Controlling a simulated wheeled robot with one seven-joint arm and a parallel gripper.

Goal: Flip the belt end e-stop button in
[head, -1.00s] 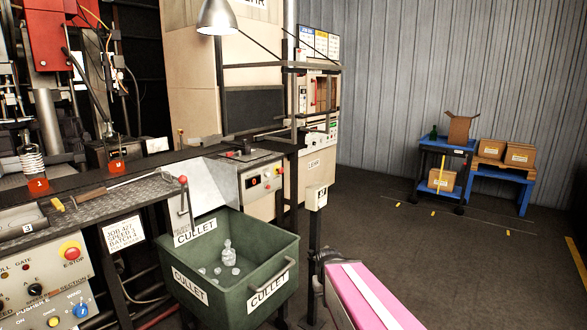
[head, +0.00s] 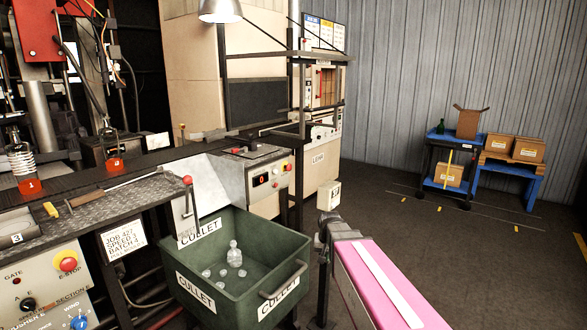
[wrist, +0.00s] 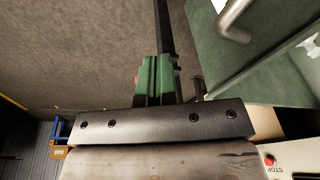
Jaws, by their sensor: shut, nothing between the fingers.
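A control box (head: 267,178) with a red display stands at the belt end, behind the cullet bin. A red button on yellow, which looks like the belt end e-stop button (head: 284,166), is on its face, at the upper right. In the wrist view a red button (wrist: 269,160) marked STOP shows at the lower right; I cannot tell for sure that it is the same one. My gripper (wrist: 155,66) is shut and empty, its green fingers together, apart from that button. Whether the button is in or out is too small to tell.
The green cullet bin (head: 184,268) with clear glass pieces stands in front of the box; its handle is near my gripper in the wrist view. Another e-stop (head: 68,261) is on the left panel. A lever with a red knob (head: 187,180) rises beside the bin.

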